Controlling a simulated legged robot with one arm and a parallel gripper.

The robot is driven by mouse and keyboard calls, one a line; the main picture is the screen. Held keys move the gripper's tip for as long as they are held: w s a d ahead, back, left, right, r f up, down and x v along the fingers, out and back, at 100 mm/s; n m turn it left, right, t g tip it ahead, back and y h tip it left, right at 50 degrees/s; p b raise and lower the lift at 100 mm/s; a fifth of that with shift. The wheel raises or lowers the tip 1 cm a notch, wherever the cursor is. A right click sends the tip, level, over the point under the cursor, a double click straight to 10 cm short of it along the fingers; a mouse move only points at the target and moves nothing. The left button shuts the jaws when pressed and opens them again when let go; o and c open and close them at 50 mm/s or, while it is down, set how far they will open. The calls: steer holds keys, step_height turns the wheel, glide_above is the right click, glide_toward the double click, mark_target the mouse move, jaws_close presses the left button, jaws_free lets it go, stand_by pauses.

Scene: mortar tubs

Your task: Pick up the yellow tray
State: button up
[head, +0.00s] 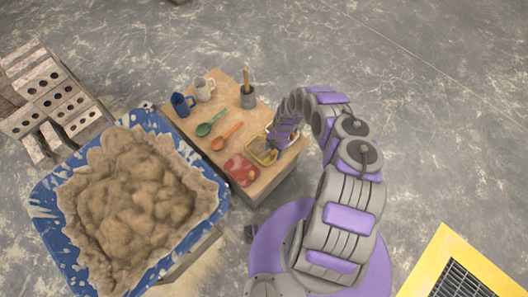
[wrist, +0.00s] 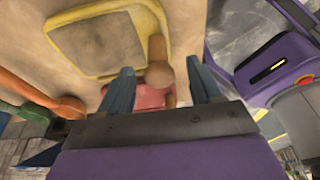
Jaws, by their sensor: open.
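The yellow tray (head: 251,146) lies flat on the wooden table's right part in the head view, partly hidden by my gripper (head: 274,143). In the wrist view the yellow tray (wrist: 98,74) shows at the upper left, with a yellow rim and a dull grey-brown inside. My gripper (wrist: 162,84) is open there, its two blue-grey fingers apart and below the tray in the picture. A wooden handle with a round end (wrist: 158,72) shows between the fingers and overlaps the tray's right edge. I cannot tell how high the fingers are above the table.
A red board (head: 240,169) lies beside the tray. A blue mortar tub (head: 48,208) stands left.

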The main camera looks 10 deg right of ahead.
steer(key=b+x, duration=0.1)
steer(key=x, duration=0.3)
steer(key=shift+f+b, duration=0.35)
steer(key=shift+b, duration=0.05)
steer(key=shift+w, duration=0.1)
jaws_close()
stand_by(0.4)
